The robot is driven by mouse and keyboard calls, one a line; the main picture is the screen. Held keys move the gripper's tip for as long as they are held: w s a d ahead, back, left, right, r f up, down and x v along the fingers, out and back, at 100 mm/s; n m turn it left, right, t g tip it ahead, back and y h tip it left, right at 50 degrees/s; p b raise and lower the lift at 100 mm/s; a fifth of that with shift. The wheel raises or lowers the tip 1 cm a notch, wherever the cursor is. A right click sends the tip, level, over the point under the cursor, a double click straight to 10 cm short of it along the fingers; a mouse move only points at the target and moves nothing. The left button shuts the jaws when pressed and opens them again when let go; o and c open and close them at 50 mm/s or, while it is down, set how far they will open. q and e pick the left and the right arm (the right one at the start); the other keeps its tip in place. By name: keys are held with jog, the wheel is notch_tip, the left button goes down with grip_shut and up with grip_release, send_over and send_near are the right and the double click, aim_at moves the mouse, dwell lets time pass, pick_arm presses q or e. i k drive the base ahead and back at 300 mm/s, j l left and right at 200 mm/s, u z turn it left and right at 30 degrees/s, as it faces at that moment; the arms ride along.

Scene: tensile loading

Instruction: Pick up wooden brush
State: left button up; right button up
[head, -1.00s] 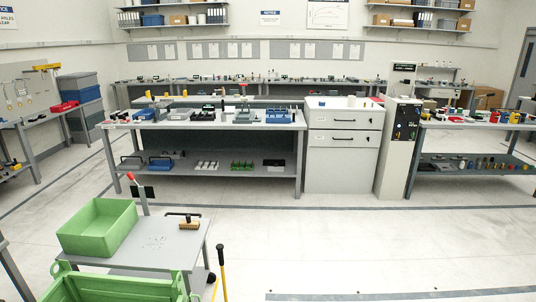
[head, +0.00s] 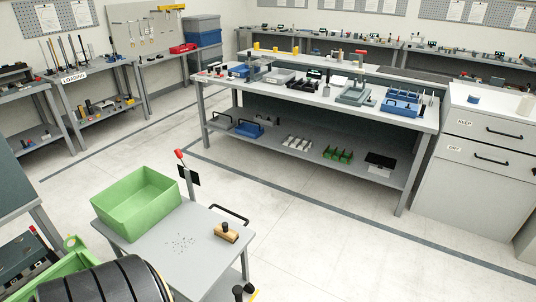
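The wooden brush (head: 227,232) lies on the right part of a small grey table (head: 205,268) in the head view. It has a light wooden block and a dark knob on top. A black bent handle rises from the table edge just behind it. Neither of my grippers is in view.
A green bin (head: 137,205) stands on the same table, left of the brush, with small dark bits scattered between them. A red-tipped lever (head: 186,168) rises behind the bin. A long workbench (head: 310,105) stands farther back. Open floor (head: 310,240) lies to the right.

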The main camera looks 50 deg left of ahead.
aim_at(223, 230)
jog(key=i+u, duration=0.3)
jog(key=i, duration=0.15)
jog(key=i+l+u, duration=0.25)
jog(key=i, duration=0.2)
jog(key=i+l+u, duration=0.15)
jog(key=i+u, duration=0.15)
jog(key=i, duration=0.15)
jog(key=i+l+u, duration=0.25)
jog(key=i+l, duration=0.1)
jog(key=i, duration=0.1)
